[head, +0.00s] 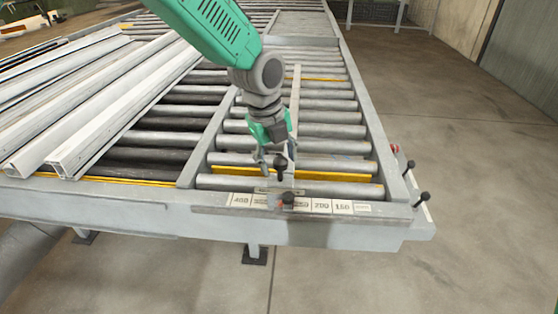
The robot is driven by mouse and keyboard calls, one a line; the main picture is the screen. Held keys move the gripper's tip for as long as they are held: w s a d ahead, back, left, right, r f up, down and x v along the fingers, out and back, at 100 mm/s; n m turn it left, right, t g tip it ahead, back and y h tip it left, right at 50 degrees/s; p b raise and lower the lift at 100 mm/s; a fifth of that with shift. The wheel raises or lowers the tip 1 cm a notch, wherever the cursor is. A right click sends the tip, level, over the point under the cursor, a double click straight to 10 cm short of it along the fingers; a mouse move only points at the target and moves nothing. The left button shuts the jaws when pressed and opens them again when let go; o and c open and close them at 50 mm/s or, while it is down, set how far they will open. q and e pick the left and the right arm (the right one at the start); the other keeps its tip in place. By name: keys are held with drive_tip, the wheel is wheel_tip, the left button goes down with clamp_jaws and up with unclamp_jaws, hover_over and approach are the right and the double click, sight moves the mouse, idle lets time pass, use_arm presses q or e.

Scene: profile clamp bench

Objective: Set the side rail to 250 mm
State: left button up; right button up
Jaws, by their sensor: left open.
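The side rail (296,98) is a narrow grey bar lying lengthwise over the rollers. Its front end reaches the scale strip (321,206) on the front beam, left of the 200 mark. A dark knob (288,198) sits at this end and covers part of the scale, so the exact setting cannot be read. My left gripper (272,167) is open, pointing down just above the rail's front part. A dark, knob-like piece shows at its fingertips. Whether the fingers touch it or the rail cannot be told. My right gripper is not in view.
Several long white profiles (110,95) lie on the rollers at left. Black knobs (424,197) and a red button (395,149) are on the bench's right front corner. The concrete floor (470,180) at right is clear.

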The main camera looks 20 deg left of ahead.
use_arm(q)
wheel_tip(320, 180, up, 11)
drive_tip(key=s+a, duration=0.1)
drive_tip(key=shift+s+a, duration=0.25)
drive_tip(key=shift+a, duration=0.1)
drive_tip(key=shift+d, duration=0.1)
drive_tip(key=shift+f, duration=0.1)
